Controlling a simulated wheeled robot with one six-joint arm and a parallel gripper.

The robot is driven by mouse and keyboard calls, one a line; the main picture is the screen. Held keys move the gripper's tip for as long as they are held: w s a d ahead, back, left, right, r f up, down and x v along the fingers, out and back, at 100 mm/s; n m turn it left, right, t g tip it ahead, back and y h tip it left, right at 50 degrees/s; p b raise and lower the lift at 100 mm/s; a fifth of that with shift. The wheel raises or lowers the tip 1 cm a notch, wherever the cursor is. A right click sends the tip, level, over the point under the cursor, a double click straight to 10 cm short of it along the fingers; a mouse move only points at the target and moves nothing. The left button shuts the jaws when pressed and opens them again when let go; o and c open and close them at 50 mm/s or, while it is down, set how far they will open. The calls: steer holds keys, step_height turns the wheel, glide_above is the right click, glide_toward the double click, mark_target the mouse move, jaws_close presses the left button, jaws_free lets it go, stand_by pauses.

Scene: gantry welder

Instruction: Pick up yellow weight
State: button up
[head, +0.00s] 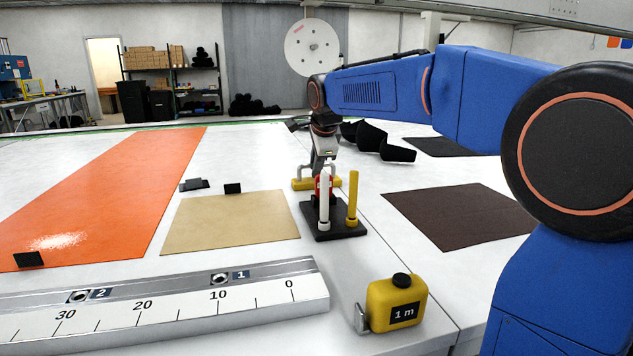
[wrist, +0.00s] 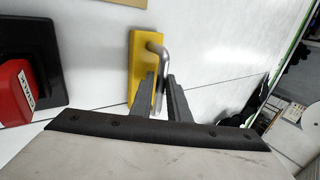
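The yellow weight (head: 301,184) is a flat yellow block with a bent metal handle. It stands on the white table behind the black stand, which partly hides it. In the wrist view the yellow weight (wrist: 135,50) lies just beyond the fingers, its grey handle (wrist: 155,47) rising toward me. My gripper (head: 322,165) points down over the weight. In the wrist view my gripper (wrist: 161,78) is open, its two dark fingers apart with the handle showing in the gap between them. I cannot tell whether a finger touches the handle.
A black stand (head: 322,228) with a red object (wrist: 14,92), a white marker (head: 324,205) and a yellow marker (head: 352,200) is close in front of the weight. A tape measure (head: 397,303) and a ruler bar (head: 160,307) lie nearer. A tan sheet (head: 230,222) lies left.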

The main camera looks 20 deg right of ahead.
steer(key=shift+c, duration=0.5)
jaws_close()
stand_by(1.0)
